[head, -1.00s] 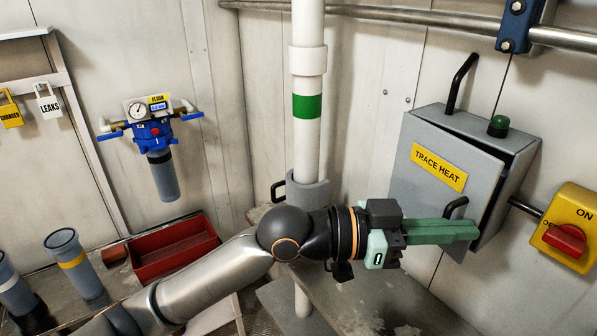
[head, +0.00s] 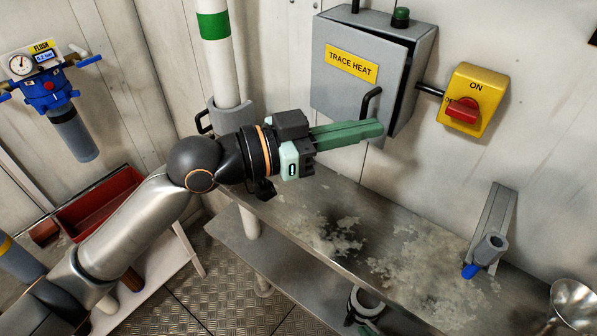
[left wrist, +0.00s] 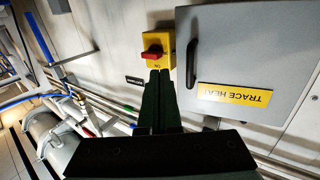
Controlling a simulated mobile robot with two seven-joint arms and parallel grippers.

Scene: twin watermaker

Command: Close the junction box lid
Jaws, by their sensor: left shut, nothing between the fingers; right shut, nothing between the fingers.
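The junction box (head: 420,50) is a grey wall cabinet. Its lid (head: 335,85) carries a yellow TRACE HEAT label and stands slightly ajar, with a dark gap along its right edge. The black lid handle (head: 371,104) is near the lower right of the lid. The lid also shows upside down in the left wrist view (left wrist: 245,55), with its handle (left wrist: 191,62). My left gripper (head: 380,129) has green fingers, shut and empty, with the tips just below the handle in the picture. Contact with the lid cannot be told. My right gripper is not in view.
A yellow switch with a red knob (head: 466,100) is on the wall right of the box. A worn metal bench (head: 330,225) runs below, bearing a grey bracket (head: 490,235). A white pipe (head: 217,65) stands left of the box. A red tray (head: 110,190) is at left.

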